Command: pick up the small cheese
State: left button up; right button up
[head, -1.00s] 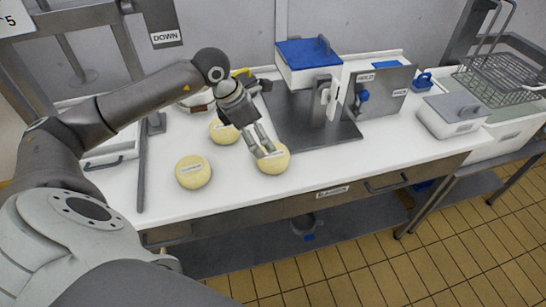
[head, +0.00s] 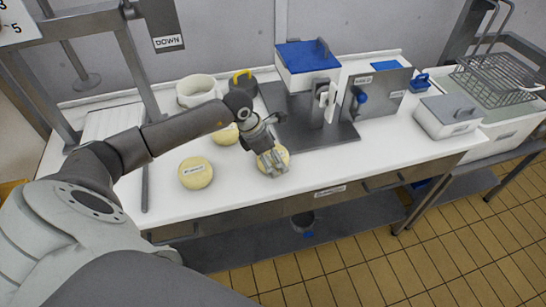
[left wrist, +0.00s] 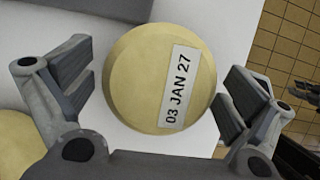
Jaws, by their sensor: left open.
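Three pale yellow round cheeses with labels sit on the white worktop. One cheese (head: 283,153) is under my left gripper (head: 271,165), at the front of the counter. In the left wrist view this cheese (left wrist: 140,75) lies between the two spread fingers of the gripper (left wrist: 160,95); its label reads "03 JAN 27". The fingers stand apart from it on both sides. A second cheese (head: 195,172) is to the left and a third cheese (head: 226,135) is behind, partly hidden by my arm. I cannot tell which cheese is the small one.
A metal plate (head: 345,134) with a blue-lidded box (head: 308,62) stands behind the gripper. A white pot (head: 197,90) is at the back left. A grey-lidded container (head: 448,114) is to the right. The worktop (head: 240,192) is clear along its front edge.

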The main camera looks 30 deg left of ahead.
pick_arm(q)
jog(key=c, duration=1.2)
jog(key=shift+r, duration=0.1)
jog(key=shift+c, duration=0.3)
jog(key=shift+r, duration=0.1)
